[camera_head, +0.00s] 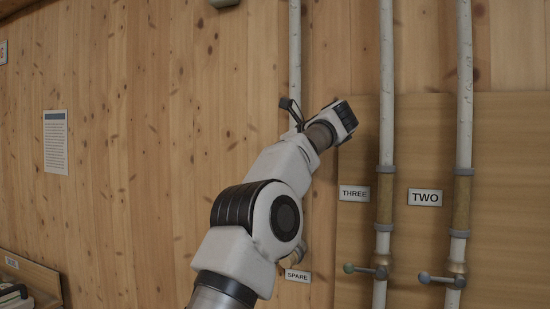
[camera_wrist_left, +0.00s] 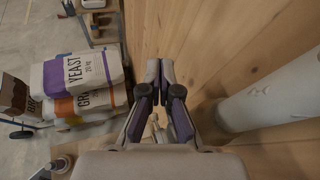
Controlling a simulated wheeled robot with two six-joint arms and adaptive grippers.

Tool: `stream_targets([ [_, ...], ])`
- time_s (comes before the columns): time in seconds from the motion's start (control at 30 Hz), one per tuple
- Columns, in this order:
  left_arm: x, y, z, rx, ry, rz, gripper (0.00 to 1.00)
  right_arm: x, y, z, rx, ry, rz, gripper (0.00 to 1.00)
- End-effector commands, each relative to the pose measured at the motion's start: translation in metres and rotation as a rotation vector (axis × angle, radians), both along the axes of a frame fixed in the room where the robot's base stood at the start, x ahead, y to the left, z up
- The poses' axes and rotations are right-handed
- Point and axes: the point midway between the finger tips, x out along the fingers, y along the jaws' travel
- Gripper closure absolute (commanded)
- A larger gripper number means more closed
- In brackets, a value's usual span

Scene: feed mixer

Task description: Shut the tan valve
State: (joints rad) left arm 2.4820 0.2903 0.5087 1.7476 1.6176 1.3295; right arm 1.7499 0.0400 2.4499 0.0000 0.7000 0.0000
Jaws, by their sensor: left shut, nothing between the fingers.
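In the head view, white pipes run down the wall. The valve under the THREE sign has a lever with a greenish knob (camera_head: 349,268). The valve under the TWO sign has a lever with a blue-grey knob (camera_head: 425,277). A small brownish-grey part (camera_head: 298,254) shows above the SPARE sign, mostly behind my left arm; I cannot tell whether it is the tan valve. My left gripper (camera_wrist_left: 163,68) is shut and empty in the left wrist view, beside the wooden wall, with a white pipe (camera_wrist_left: 275,103) to its right. The head view does not show its fingertips. My right gripper is not in view.
Signs read THREE (camera_head: 354,193), TWO (camera_head: 425,197) and SPARE (camera_head: 298,276). A paper notice (camera_head: 56,142) hangs on the left wall. In the left wrist view, a yeast sack (camera_wrist_left: 82,70) lies on other sacks, with grey floor around them.

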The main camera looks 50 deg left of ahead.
Motion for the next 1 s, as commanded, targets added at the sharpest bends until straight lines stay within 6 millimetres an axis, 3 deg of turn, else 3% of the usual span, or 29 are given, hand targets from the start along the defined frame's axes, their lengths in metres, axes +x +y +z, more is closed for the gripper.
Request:
stream_targets([
  [0.8, -0.001, 0.003, -0.006, -0.001, 0.002, -0.001, 1.00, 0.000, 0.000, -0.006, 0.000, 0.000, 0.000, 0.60],
  [1.0, -0.011, 0.006, 0.010, 0.001, 0.001, 0.002, 1.00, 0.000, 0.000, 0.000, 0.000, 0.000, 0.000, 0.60],
])
